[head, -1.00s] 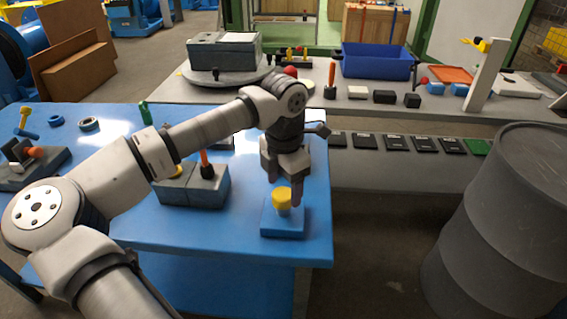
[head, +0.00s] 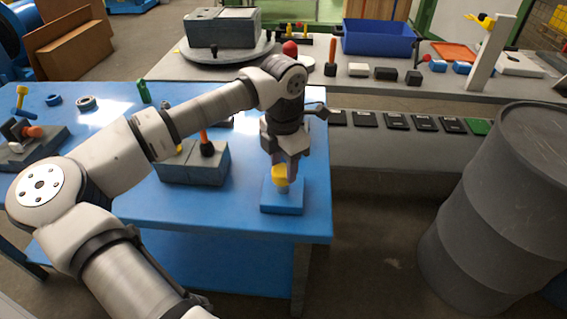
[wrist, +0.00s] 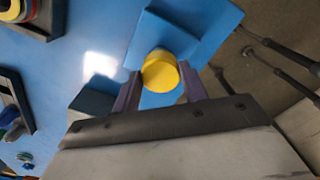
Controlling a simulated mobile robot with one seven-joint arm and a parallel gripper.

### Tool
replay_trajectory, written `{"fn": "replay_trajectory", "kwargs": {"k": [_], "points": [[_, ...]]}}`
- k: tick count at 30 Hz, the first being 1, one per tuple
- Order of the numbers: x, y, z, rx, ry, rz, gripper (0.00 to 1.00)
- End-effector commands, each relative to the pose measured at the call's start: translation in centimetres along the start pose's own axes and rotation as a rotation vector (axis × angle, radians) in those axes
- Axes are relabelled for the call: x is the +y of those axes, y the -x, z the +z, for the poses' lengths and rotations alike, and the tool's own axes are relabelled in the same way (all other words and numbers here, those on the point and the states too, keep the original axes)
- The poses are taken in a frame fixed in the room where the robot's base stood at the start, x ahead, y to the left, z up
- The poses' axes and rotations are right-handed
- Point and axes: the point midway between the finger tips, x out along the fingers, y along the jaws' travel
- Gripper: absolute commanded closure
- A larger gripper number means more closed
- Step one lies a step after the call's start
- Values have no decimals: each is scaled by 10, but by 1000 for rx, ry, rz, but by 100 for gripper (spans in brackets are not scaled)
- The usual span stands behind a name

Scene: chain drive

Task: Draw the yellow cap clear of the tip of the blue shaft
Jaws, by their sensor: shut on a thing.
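The yellow cap (head: 279,172) sits on top of a short pale post that stands on a square blue block (head: 284,209) near the right corner of the blue table. My gripper (head: 285,166) points down and is shut on the cap, with a finger on either side. In the wrist view the cap (wrist: 160,75) is between the two fingers (wrist: 160,92), above the blue block (wrist: 208,22). Only a little of the post shows under the cap in the head view. I cannot tell how far the cap covers the shaft.
A grey block (head: 205,172) with an orange-handled piece stands left of the blue block. A grey bench (head: 300,97) with a blue bin (head: 378,38) lies behind. A dark barrel (head: 500,210) stands on the floor at right. The floor between table and barrel is clear.

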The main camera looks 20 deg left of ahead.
Motion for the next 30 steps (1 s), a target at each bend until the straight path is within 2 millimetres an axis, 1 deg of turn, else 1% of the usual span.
{"fn": "replay_trajectory", "kwargs": {"k": [30], "points": [[0,51,0,0,0,1,78]]}}
